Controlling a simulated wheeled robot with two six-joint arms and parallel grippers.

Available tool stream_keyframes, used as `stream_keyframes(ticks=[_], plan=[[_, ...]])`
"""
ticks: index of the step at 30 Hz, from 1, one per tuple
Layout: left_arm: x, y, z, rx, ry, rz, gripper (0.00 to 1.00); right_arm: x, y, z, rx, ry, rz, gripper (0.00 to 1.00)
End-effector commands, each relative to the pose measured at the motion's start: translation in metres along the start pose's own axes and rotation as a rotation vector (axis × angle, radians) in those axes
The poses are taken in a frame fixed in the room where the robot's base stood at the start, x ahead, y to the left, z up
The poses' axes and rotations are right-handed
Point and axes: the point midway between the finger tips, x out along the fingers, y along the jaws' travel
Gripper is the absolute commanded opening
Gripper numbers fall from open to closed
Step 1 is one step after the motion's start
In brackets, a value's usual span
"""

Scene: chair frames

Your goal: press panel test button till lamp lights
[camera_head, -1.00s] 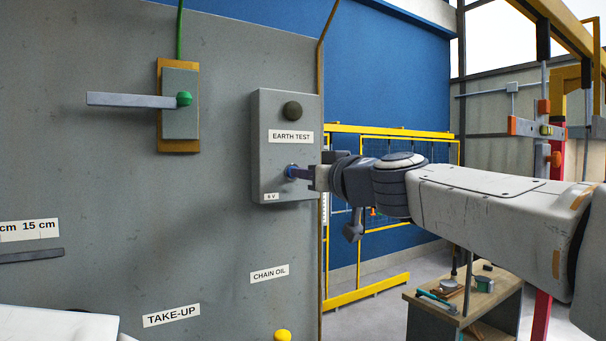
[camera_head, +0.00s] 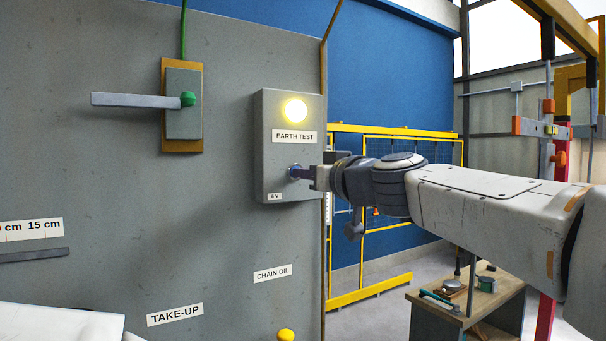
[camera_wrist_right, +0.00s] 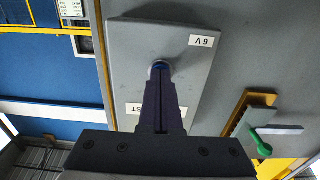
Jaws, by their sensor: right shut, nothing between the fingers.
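The grey EARTH TEST box (camera_head: 265,165) is fixed on the grey panel wall. Its round lamp (camera_head: 294,110) at the top glows bright yellow. Below the label is the blue test button (camera_head: 294,172), mostly hidden behind the fingertips. My right gripper (camera_head: 304,173) is shut and empty, its fingertips against the button from the right. In the right wrist view the shut fingers (camera_wrist_right: 160,90) meet the blue button (camera_wrist_right: 160,66), and the box appears upside down. My left arm shows only as a white part at the lower left; its gripper is out of view.
A grey lever (camera_head: 135,100) with a green knob sticks out from the panel at the upper left. A yellow knob (camera_head: 286,335) is at the bottom. A yellow fence (camera_head: 400,135) and a wooden bench (camera_head: 480,296) stand behind, right of the panel.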

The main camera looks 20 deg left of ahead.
Motion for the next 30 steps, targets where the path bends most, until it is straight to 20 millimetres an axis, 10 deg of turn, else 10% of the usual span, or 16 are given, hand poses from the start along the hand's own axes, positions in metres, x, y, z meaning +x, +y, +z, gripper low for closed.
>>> stream_keyframes(ticks=[30], plan=[[0.027, -0.002, 0.001, 0.000, 0.000, 0.000, 0.60, -0.054, 0.000, 0.000, 0.000, 0.000, 0.000, 0.00]])
